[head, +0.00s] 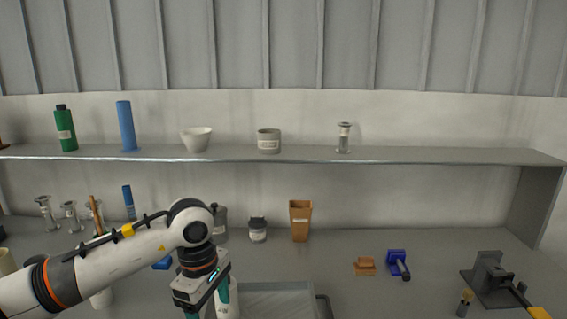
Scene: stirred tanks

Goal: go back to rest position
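My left arm comes in from the left and bends down at the elbow. My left gripper (208,305) points down over the bench (350,295) near the bottom edge of the head view, left of a grey tray. Its teal fingers are partly cut off by the frame edge, so their gap and anything between them are hidden. A white object shows right behind the fingers. My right gripper does not show.
The tray (277,287) lies right of my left gripper. A brown container (300,221) and a small jar (257,230) stand behind. A blue clamp-like item (398,264) and a dark grey device (493,279) are at right. A shelf (300,154) spans above.

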